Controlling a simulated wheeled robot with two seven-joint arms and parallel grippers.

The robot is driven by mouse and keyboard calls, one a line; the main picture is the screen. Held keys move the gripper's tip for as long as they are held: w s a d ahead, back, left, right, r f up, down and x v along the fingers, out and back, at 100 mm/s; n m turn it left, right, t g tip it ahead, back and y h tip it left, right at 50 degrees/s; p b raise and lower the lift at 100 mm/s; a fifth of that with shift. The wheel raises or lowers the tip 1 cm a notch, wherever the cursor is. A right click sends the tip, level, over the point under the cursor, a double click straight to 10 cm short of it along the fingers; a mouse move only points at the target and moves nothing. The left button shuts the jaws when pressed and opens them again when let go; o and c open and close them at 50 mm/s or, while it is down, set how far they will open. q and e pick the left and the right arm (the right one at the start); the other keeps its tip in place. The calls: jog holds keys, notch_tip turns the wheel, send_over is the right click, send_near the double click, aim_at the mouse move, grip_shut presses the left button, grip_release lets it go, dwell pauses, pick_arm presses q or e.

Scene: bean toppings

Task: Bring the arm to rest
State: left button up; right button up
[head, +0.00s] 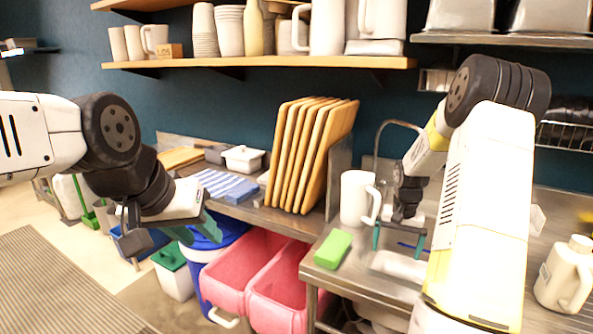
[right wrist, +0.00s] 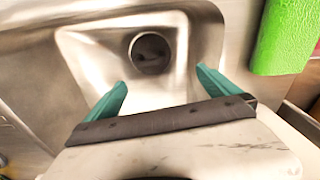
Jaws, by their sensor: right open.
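My right gripper (head: 399,243) hangs over the metal sink counter with its teal fingers spread apart. In the right wrist view the open right gripper (right wrist: 162,80) has nothing between its fingers, and the sink basin (right wrist: 85,62) with its round drain lies beyond them. My left gripper (head: 192,230) is at the left, above the blue bin. Its teal fingers point down and to the right, and the angle hides whether they are apart. I see nothing held in it.
A green sponge (head: 333,248) lies on the counter's front corner. A white pitcher (head: 358,199) stands close to my right gripper, another pitcher (head: 566,275) far right. Wooden boards (head: 308,155) stand upright behind. Pink bins (head: 243,268) and a blue bin (head: 212,250) stand below.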

jog(key=s+a+r+n+t, duration=0.1)
jog(key=s+a+r, duration=0.4)
jog(key=r, duration=0.5)
jog(key=s+a+r+n+t, duration=0.2)
jog(key=s+a+r, duration=0.35)
jog(key=r, duration=0.35)
jog(key=s+a+r+n+t+y, duration=0.1)
jog(key=s+a+r, duration=0.1)
jog(key=s+a, duration=0.2)
jog(key=s+a+r+n+t+y, duration=0.1)
jog(key=s+a+r, duration=0.2)
jog(key=s, duration=0.8)
jog(key=shift+a+r, duration=0.25)
jog(key=shift+a, duration=0.35)
